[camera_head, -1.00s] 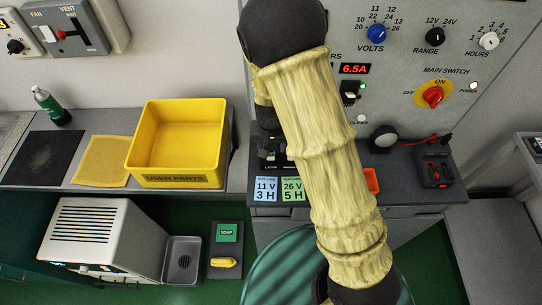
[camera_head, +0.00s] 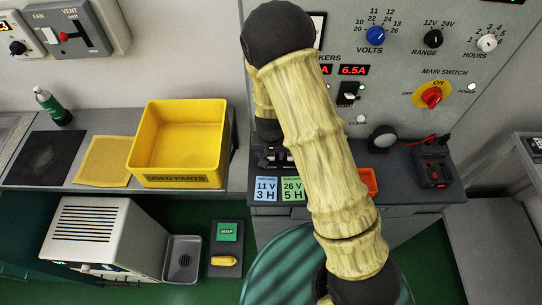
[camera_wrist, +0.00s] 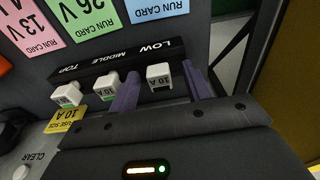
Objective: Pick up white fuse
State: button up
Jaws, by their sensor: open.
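In the wrist view, three small white fuses stand in a row in front of a black strip lettered TOP, MIDDLE and LOW. The white fuse by LOW (camera_wrist: 158,77) lies between the two purple fingers of my gripper (camera_wrist: 160,72), which is open. The gap on each side of this fuse is narrow; I cannot tell if a finger touches it. The white fuse by MIDDLE (camera_wrist: 105,86) is just left of the left finger. The white fuse by TOP (camera_wrist: 66,96) is further left. In the head view my arm hides most of this area.
A yellow used parts bin (camera_head: 180,180) stands left on the bench. Blue (camera_head: 265,189) and green (camera_head: 292,189) run cards lie before the fuse area. An orange tray (camera_head: 369,181) and a dark box with red parts (camera_head: 433,165) are to the right. The control panel rises behind.

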aim_at(271, 154)
jog(key=c, duration=0.9)
notch_tip(271, 154, up, 10)
jog(key=shift+r, duration=0.1)
dwell(0.7)
